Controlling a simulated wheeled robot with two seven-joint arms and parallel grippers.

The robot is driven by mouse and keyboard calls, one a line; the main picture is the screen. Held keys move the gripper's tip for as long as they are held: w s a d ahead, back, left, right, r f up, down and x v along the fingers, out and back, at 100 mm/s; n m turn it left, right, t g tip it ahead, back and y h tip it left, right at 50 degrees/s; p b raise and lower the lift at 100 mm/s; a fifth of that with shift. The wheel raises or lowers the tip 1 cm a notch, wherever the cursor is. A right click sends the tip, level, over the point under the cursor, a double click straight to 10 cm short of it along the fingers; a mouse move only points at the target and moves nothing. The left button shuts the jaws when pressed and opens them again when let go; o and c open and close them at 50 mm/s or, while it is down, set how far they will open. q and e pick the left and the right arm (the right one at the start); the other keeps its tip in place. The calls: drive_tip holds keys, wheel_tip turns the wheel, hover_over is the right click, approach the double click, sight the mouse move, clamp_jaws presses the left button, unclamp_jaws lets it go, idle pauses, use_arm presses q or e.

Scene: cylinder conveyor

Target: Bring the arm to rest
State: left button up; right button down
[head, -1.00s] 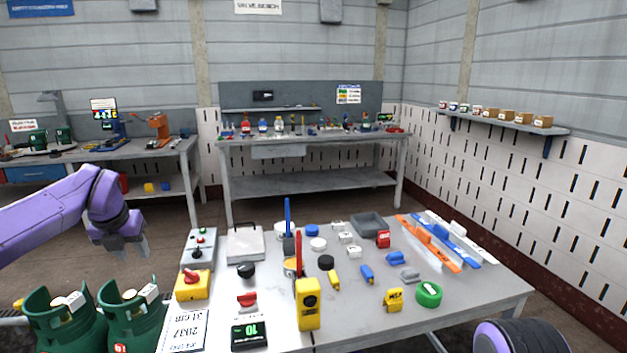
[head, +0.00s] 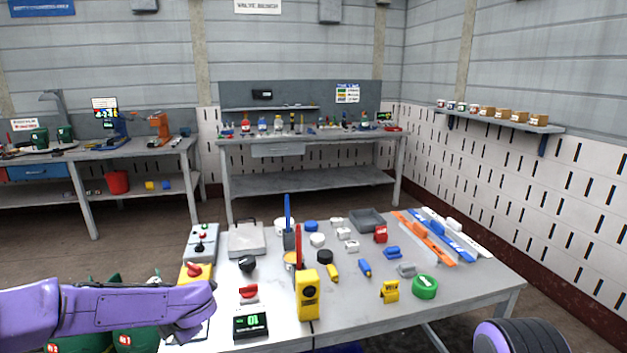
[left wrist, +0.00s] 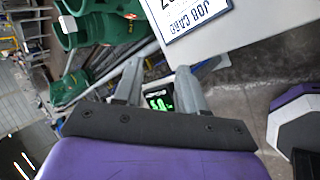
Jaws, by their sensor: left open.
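My left arm (head: 110,312) is purple and reaches in low from the left in the head view, over the table's front left corner. Its gripper does not show there. In the left wrist view my left gripper (left wrist: 158,72) has two grey fingers spread apart with nothing held between them. Behind the fingers, a small black box with a green display (left wrist: 158,98) shows beside the table edge. My right gripper is in neither view.
Green cylinders (left wrist: 100,28) stand left of the table (head: 455,315), mostly behind my arm in the head view. A job card (left wrist: 190,12) lies on the table. A yellow meter (head: 308,296), a black display box (head: 250,322) and a red-knobbed yellow box (head: 203,272) stand near the front.

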use_arm(q)
drive_tip(key=s+d+f+m+t, duration=0.1)
drive_tip(key=s+d+f+m, duration=0.2)
drive_tip(key=s+f+m, duration=0.6)
drive_tip(key=s+f+m+h, duration=0.1)
drive_tip(key=s+f+m, duration=0.3)
drive_tip(key=s, duration=0.5)
drive_tip(key=s+f+m+g+h, duration=0.1)
drive_tip(key=s+f+m, duration=0.4)
drive_tip(key=s, duration=0.4)
drive_tip(key=s+f+m+h, duration=0.1)
drive_tip(key=s+f+m, duration=0.3)
drive_tip(key=s, duration=0.6)
wheel_tip(320, 180, down, 10)
drive_tip(key=s+b, duration=0.1)
drive_tip(key=b, duration=0.9)
drive_tip(key=shift+s+d+r+m+g, duration=0.15)
drive_tip(key=shift+m+g, duration=0.25)
